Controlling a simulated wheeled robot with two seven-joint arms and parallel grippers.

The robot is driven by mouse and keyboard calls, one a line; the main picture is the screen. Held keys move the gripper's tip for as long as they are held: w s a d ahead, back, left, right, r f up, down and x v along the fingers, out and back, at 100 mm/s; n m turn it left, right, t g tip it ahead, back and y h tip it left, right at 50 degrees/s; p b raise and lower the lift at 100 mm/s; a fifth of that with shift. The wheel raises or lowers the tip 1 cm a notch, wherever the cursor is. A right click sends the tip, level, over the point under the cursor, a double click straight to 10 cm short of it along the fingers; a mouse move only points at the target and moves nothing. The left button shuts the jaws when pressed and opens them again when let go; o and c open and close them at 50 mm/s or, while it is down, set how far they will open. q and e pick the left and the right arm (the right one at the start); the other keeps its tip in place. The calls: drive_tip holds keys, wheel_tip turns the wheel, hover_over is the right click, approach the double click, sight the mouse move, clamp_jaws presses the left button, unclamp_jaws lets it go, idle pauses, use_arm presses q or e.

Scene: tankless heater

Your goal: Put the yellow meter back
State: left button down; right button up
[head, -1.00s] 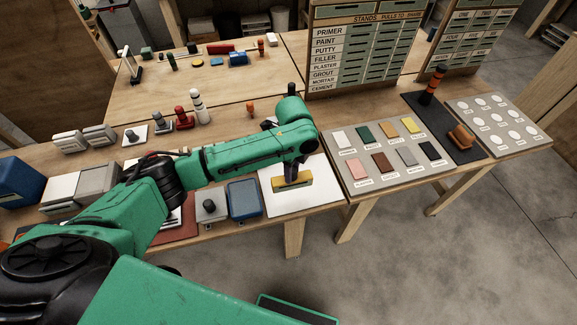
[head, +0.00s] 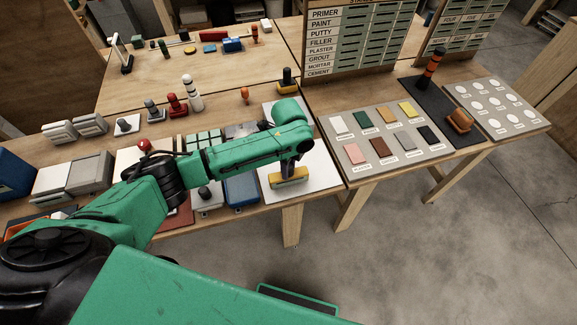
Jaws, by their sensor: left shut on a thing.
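The yellow meter (head: 290,181) is a small yellow block. It is at the front part of a white panel (head: 318,170) on the table. My left gripper (head: 289,170) points down from above and is shut on the meter. The wrist hides most of the fingers. I cannot tell whether the meter touches the panel or hangs just above it. My right gripper is not in view.
A blue tray (head: 241,189) lies left of the panel. A grey board with coloured tiles (head: 395,158) lies to its right. A black knob on a yellow base (head: 287,82) stands behind it. Red and white pieces (head: 177,104) stand at the back left.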

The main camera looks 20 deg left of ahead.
use_arm(q)
drive_tip(key=shift+f+b, duration=0.3)
drive_tip(key=shift+f, duration=0.25)
drive_tip(key=shift+c, duration=2.2)
unclamp_jaws()
wheel_tip(320, 180, up, 15)
drive_tip(key=b, duration=0.2)
drive_tip(key=shift+f, duration=0.2)
